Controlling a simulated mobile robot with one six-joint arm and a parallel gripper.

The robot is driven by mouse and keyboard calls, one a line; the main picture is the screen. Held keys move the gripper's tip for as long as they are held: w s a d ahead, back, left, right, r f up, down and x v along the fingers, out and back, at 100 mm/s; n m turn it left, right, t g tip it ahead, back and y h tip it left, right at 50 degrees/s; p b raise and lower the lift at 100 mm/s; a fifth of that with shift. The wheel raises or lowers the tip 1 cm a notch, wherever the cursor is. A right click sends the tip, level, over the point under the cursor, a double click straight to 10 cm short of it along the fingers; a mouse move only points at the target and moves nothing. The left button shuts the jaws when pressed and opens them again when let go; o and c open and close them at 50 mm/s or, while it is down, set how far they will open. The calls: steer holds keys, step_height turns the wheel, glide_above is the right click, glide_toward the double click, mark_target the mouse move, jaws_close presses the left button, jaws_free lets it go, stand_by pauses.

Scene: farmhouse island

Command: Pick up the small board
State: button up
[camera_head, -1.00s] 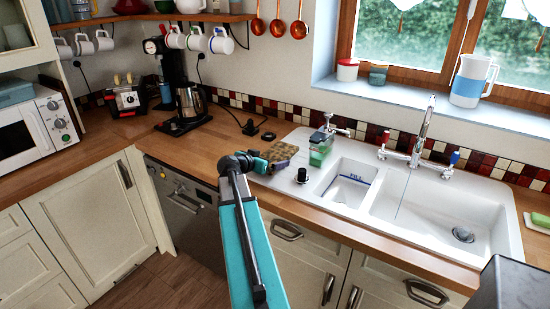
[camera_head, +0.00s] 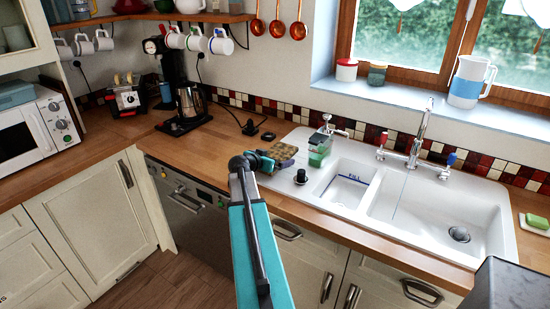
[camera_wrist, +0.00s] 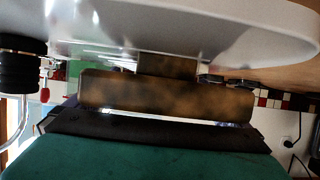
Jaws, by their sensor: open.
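The small board (camera_head: 283,152) is a mottled brown piece at the left edge of the white sink, just beyond my gripper. In the wrist view the board (camera_wrist: 165,97) shows as a wide brown slab right in front of the dark jaw edge. My gripper (camera_head: 267,161) is open and very close to the board, partly covering its near side in the head view. I cannot tell whether the jaws touch it or are around it.
The white sink (camera_head: 480,205) stretches right of the board, with a black knob (camera_head: 301,177) and a green soap bottle (camera_head: 319,150) close by. A coffee machine (camera_head: 186,105) stands left.

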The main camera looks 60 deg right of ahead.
mark_target(275, 155)
stand_by(0.4)
steer(key=c, duration=1.3)
steer(key=shift+r, duration=0.15)
steer(key=shift+r+b, duration=1.4)
steer(key=shift+r, duration=3.5)
steer(key=shift+w, duration=0.1)
